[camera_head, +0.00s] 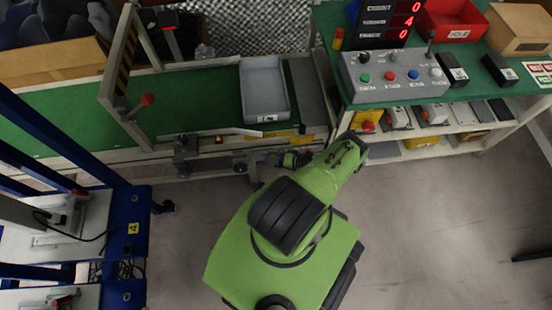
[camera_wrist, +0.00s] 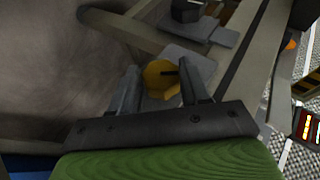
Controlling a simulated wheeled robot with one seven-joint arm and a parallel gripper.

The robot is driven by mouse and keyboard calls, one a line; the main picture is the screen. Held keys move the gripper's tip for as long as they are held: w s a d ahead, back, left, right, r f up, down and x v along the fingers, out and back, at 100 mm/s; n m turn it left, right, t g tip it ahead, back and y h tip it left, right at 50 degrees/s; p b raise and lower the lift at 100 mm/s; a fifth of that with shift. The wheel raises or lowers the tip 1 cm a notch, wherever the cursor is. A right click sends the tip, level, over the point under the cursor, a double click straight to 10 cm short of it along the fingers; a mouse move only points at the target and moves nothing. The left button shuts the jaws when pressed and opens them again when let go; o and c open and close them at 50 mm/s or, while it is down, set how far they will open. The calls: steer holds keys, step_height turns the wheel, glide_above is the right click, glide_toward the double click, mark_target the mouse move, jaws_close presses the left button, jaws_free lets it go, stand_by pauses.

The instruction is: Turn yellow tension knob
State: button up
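My gripper (camera_wrist: 160,71) is open, with one finger to the left and one to the right of the knob. I cannot tell how far the fingertips are from the knob in depth, or whether either touches it. In the head view my gripper (camera_head: 290,159) is low at the front side of the conveyor, mostly hidden by my green arm. I cannot make out the knob there.
The conveyor (camera_head: 210,88) has a green belt and a grey tray (camera_head: 264,90). Its frame and legs are close to my gripper. A control box (camera_head: 395,76) stands on the green table at right. A blue rack (camera_head: 125,215) stands at left. The grey floor at lower right is mostly clear.

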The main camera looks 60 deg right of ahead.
steer(key=o, duration=0.4)
steer(key=shift+c, duration=0.2)
steer(key=p+v, duration=0.3)
steer(key=v, duration=1.2)
steer(key=shift+s+d+r, duration=0.15)
steer(key=shift+s+r, duration=0.1)
steer(key=shift+r, duration=0.05)
